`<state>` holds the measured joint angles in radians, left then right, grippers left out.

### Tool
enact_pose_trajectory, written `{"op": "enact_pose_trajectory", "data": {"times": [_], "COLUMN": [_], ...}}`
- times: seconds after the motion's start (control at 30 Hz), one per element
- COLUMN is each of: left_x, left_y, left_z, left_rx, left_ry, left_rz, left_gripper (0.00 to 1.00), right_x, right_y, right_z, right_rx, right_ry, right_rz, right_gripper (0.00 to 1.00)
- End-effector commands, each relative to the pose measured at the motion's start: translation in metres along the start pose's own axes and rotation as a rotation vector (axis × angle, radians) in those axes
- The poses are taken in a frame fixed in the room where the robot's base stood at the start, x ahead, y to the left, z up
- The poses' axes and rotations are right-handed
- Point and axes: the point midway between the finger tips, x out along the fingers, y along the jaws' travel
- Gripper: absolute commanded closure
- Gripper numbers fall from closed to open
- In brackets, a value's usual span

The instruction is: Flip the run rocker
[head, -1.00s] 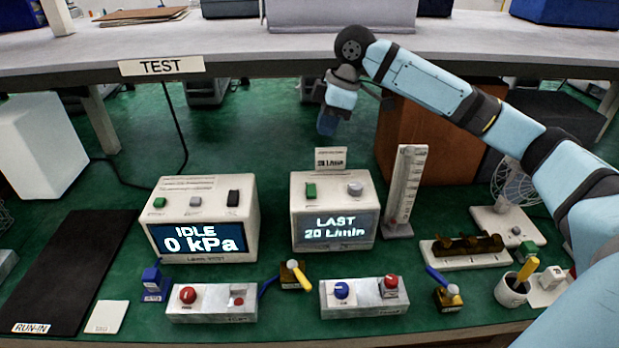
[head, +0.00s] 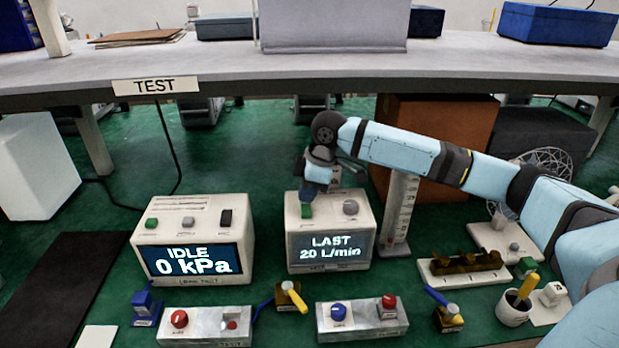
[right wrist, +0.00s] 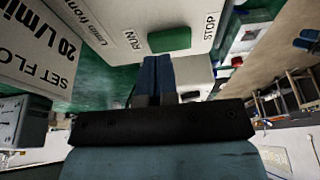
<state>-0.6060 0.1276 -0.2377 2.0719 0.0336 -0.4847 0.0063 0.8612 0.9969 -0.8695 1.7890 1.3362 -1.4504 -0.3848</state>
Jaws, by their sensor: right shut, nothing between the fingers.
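The run rocker is a green rocker (right wrist: 170,40) between the words RUN and STOP in the right wrist view. In the head view the green rocker (head: 306,211) is on top of the white box (head: 331,268) whose screen reads LAST 20 L/min. My right gripper (head: 309,192) is shut and empty just above the rocker. In the right wrist view its blue fingertips (right wrist: 154,60) show together close to the rocker's edge; I cannot tell whether they touch it. My left gripper is not in view.
A white box (head: 192,276) reading IDLE 0 kPa stands to the left. A knob (head: 350,207) sits right of the rocker. A scaled column (head: 397,225) stands close on the right.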

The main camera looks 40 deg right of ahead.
Motion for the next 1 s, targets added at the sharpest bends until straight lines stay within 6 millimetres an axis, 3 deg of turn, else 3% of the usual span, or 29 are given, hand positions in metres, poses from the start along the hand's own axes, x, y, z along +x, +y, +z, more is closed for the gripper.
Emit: {"op": "enact_pose_trajectory", "data": {"times": [0.47,0.7,0.87,1.0], "left_x": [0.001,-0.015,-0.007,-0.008], "left_y": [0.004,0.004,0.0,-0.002], "left_z": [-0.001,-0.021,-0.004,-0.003], "left_rx": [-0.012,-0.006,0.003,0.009], "left_ry": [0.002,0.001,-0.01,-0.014], "left_rz": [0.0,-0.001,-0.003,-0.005], "left_gripper": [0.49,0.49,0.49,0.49], "right_x": [0.008,0.006,0.013,0.013], "right_y": [0.0,0.003,0.003,0.002], "right_z": [0.003,0.002,0.004,0.004], "right_rx": [0.0,0.02,0.016,0.016], "right_ry": [0.001,-0.001,0.0,0.0], "right_rz": [0.001,-0.057,-0.054,-0.054], "right_gripper": [1.0,1.0,1.0,1.0]}}
